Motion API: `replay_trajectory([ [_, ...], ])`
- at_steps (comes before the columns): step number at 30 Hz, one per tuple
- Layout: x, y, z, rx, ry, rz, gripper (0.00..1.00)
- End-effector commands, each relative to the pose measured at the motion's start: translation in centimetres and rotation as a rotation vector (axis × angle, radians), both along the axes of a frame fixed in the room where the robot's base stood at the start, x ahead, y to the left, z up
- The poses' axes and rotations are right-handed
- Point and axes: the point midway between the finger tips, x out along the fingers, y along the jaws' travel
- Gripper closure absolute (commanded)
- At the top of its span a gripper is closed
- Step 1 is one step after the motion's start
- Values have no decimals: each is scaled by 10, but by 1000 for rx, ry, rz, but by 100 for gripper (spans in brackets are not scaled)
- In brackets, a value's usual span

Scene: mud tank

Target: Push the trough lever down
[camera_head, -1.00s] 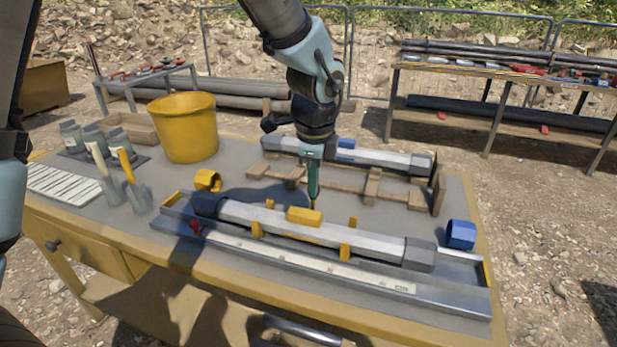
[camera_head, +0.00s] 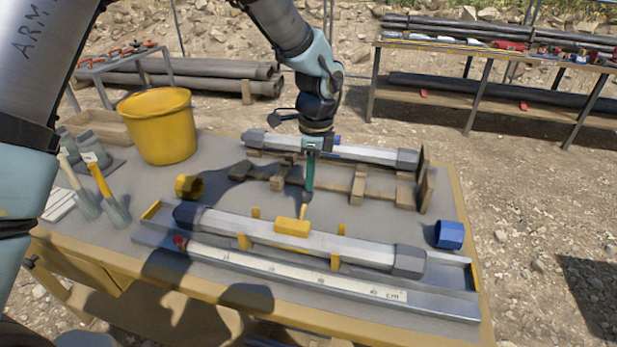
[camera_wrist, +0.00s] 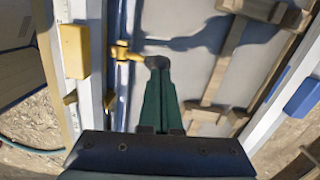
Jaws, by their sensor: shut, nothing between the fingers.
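The metal trough (camera_head: 440,303) lies along the front of the table, with a grey tube (camera_head: 365,246) held above it by yellow brackets. A yellow block (camera_head: 292,227) sits on the tube's middle; the wrist view also shows this block (camera_wrist: 75,50). A thin yellow arm, seemingly the lever (camera_wrist: 124,52), sticks out from the tube's far side near the block. A red knob (camera_head: 180,241) is at the trough's left end. My gripper (camera_head: 308,190) points down, shut and empty, behind the block. In the wrist view my fingertips (camera_wrist: 158,62) are close to the yellow arm's end; contact is unclear.
A second tube (camera_head: 370,155) lies on a wooden rack (camera_head: 358,185) behind. A blue collar (camera_head: 449,235) is at right, a yellow collar (camera_head: 189,187) at left. A yellow bucket (camera_head: 158,128) and trowels (camera_head: 103,185) stand at the left.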

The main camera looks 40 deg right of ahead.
Motion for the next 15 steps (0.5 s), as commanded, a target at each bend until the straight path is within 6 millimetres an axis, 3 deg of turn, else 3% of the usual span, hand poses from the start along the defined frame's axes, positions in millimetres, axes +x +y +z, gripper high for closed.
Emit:
replay_trajectory([
  [15, 5, -9, -14, -1, 1, 0, 100],
])
